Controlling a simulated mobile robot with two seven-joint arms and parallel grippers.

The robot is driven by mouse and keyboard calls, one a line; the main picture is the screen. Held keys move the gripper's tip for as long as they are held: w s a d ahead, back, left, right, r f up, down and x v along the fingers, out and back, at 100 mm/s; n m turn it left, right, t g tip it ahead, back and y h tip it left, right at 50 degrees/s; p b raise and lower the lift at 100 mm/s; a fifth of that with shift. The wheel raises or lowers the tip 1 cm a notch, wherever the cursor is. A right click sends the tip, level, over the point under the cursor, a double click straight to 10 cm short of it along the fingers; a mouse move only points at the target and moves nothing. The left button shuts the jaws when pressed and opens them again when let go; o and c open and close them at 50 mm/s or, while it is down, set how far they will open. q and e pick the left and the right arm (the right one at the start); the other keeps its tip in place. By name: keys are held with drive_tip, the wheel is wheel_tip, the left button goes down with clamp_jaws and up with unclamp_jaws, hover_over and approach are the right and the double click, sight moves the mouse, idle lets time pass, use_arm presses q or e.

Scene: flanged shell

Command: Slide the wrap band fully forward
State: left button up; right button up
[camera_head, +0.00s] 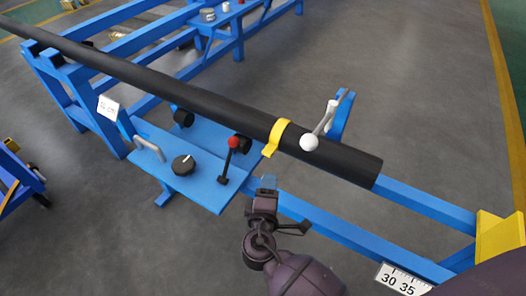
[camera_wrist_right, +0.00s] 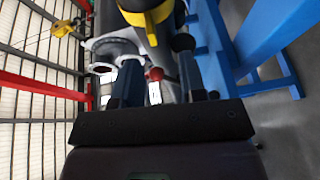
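The yellow wrap band (camera_head: 277,138) sits around the long black pipe (camera_head: 205,98), a short way in from the pipe's right end, with a tab hanging on its near side. My right gripper (camera_head: 268,183) is below the band in the head view, apart from it. In the right wrist view the two fingers of the gripper (camera_wrist_right: 160,75) stand apart with nothing held between them. The yellow band (camera_wrist_right: 150,14) shows there beyond the fingertips, at the top. My left gripper is in neither view.
A blue control panel (camera_head: 190,168) with a black knob, a grey handle and a red-tipped lever (camera_head: 232,146) is left of my gripper. A white-ball lever (camera_head: 310,142) stands right of the band. A blue rail (camera_head: 420,203) with a scale plate (camera_head: 402,281) runs at lower right.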

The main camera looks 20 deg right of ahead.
sight(268, 156)
drive_tip(key=shift+t+h, duration=0.3)
drive_tip(key=x, duration=0.3)
drive_tip(key=a+b+x, duration=0.1)
drive_tip(key=x, duration=0.7)
drive_tip(key=shift+w+a+r, duration=0.15)
drive_tip(key=shift+w+r, duration=0.2)
drive_tip(key=shift+w, duration=0.1)
clamp_jaws()
